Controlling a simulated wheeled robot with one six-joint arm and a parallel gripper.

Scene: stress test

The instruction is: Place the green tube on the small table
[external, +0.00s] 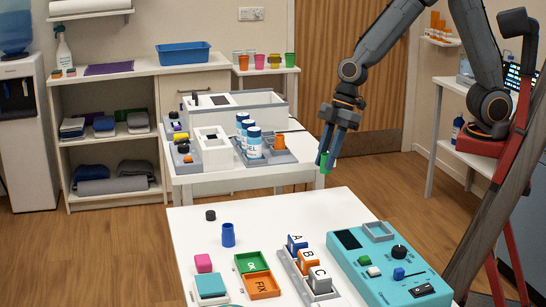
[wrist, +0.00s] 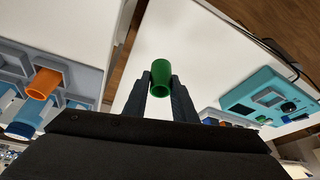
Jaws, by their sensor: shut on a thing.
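My gripper (external: 327,160) is shut on the green tube (external: 324,161), holding it in the air near the far right corner of the front white table (external: 320,208). In the wrist view, the green tube (wrist: 161,70) sits between the two dark fingertips (wrist: 160,88), with its open end toward the camera. A second white table (external: 290,178) stands behind the front one. A narrow white table (external: 262,69) with several coloured cups stands at the back wall. I cannot tell which table the task calls small.
A teal control box (external: 385,270), lettered blocks (external: 308,262) in a grey holder and a blue tube (external: 228,235) stand on the front table. Its far right part is clear. The second table carries white bins, blue-and-white cans (external: 254,142) and an orange tube (external: 279,141).

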